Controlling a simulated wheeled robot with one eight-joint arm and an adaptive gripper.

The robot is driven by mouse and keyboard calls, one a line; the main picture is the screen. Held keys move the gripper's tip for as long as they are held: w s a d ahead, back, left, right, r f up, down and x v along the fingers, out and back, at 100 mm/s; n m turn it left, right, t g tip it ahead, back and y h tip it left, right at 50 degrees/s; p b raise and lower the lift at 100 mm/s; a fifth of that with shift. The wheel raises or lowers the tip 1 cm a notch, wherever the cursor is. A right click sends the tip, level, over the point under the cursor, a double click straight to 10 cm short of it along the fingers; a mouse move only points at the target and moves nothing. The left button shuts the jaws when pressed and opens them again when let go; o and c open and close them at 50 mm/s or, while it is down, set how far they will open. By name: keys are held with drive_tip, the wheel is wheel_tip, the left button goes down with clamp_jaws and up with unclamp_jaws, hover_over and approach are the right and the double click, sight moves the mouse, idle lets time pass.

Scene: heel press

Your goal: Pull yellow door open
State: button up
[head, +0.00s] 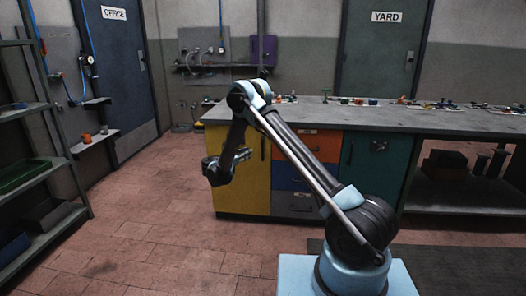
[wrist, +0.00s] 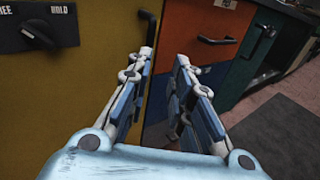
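The yellow door (head: 242,196) is at the left end of the workbench front in the head view and looks shut. It fills the left of the wrist view (wrist: 75,95). Its dark vertical handle (head: 263,148) is near its right edge. In the wrist view the handle (wrist: 149,20) shows just beyond my left fingertip, partly hidden by it. My gripper (wrist: 164,58) is open, with a clear gap between its fingers and nothing seen between them. In the head view my gripper (head: 244,155) is in front of the yellow door, left of the handle. I cannot tell whether a finger touches the handle.
A black knob (wrist: 38,36) on a plate marked HOLD is left on the yellow front. An orange drawer (head: 305,140), blue drawer (head: 286,177) and teal door (head: 362,172) are to the right. A shelf rack (head: 43,108) stands far left. Floor (head: 150,210) left of the bench is clear.

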drive_tip(key=shift+n+t, duration=0.4)
drive_tip(key=shift+n, duration=0.1)
drive_tip(key=x, duration=0.5)
drive_tip(key=f+x, duration=0.1)
drive_tip(key=x, duration=0.4)
drive_tip(key=a+f+x, duration=0.1)
drive_tip(key=x, duration=0.4)
drive_tip(key=shift+w+f, duration=0.15)
drive_tip(key=shift+w, duration=0.45)
drive_tip(key=shift+c, duration=0.2)
clamp_jaws()
